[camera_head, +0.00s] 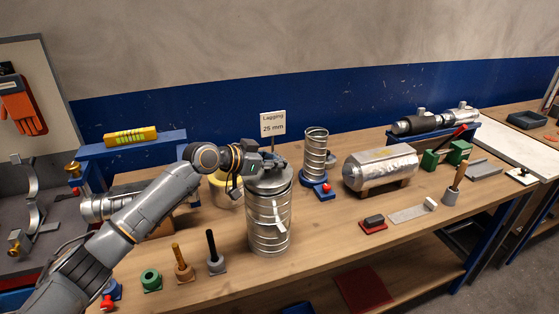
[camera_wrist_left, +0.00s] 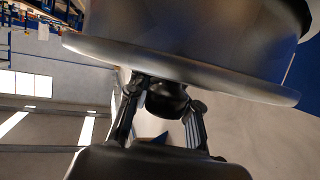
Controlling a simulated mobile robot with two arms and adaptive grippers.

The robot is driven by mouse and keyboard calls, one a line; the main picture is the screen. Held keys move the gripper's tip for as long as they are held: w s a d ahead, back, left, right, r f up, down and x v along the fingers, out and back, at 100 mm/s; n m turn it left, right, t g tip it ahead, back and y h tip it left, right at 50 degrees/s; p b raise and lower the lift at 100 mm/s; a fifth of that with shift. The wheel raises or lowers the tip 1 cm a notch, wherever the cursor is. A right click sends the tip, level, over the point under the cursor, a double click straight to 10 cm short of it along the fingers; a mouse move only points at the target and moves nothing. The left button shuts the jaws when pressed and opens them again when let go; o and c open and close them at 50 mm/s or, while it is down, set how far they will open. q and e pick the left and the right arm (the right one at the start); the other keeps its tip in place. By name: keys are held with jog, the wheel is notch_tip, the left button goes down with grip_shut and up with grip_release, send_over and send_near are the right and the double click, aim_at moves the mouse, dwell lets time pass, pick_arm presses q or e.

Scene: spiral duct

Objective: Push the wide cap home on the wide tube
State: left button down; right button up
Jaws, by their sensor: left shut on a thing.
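The wide tube (camera_head: 268,225) is a spiral-ribbed metal duct standing upright on the bench in the middle of the head view. The wide cap (camera_head: 268,183) is a grey metal cap at its top end. My left gripper (camera_head: 264,167) reaches over the cap from the left. In the left wrist view its two fingers (camera_wrist_left: 163,100) are shut on the dark knob (camera_wrist_left: 166,98) of the cap, whose broad flange (camera_wrist_left: 180,66) spans the view. I cannot tell how far the cap sits on the tube; the gripper and arm hide part of its top. My right gripper is not in view.
A narrower spiral tube (camera_head: 316,155) stands behind right, near a lying metal drum (camera_head: 381,168). A yellow roll (camera_head: 226,190) is close behind left. Black-handled (camera_head: 214,250) and wood-handled (camera_head: 182,262) tools stand front left.

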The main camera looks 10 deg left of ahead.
pick_arm(q)
jog(key=shift+f, duration=0.3)
jog(key=shift+f+b, duration=0.65)
jog(key=shift+f, duration=0.35)
jog(key=c, duration=1)
grip_release()
jog(key=shift+r, duration=0.1)
